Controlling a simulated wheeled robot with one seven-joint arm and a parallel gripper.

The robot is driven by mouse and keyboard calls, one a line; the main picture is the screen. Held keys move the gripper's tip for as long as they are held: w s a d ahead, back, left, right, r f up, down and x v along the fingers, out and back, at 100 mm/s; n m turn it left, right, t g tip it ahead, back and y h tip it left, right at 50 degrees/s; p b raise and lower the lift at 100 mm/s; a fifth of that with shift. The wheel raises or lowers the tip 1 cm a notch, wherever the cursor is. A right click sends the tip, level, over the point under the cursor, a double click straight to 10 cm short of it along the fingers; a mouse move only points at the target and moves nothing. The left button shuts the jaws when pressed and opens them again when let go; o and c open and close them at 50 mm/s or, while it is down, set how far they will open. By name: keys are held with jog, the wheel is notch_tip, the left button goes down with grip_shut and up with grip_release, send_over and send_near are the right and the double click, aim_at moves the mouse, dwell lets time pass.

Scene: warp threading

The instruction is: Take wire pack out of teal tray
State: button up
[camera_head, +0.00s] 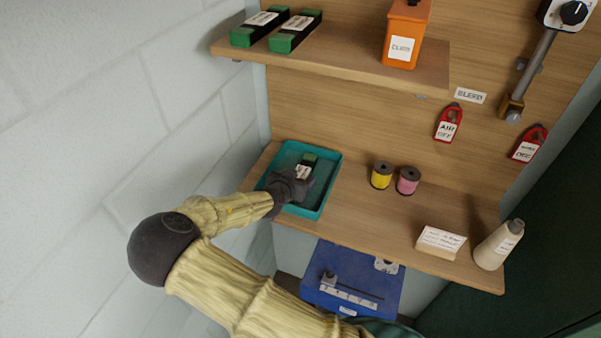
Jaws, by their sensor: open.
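The teal tray (327,177) sits on the left end of the lower wooden shelf. The wire pack (306,166), dark with a green end and a white label, lies in the tray towards its back. My gripper (302,178) is over the tray at the near end of the wire pack. It is open; its dark body hides the pack's near end and part of the tray floor. I cannot tell whether the fingers are around the pack or above it.
An upper shelf (350,62) overhangs behind, with two green-ended packs (277,28) and an orange container (405,35). Yellow (381,176) and pink (408,181) spools stand right of the tray. A label block (440,241) and a cream bottle (498,246) stand further right.

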jog(key=shift+x, duration=0.9)
jog(key=shift+r, duration=0.1)
jog(key=c, duration=1.4)
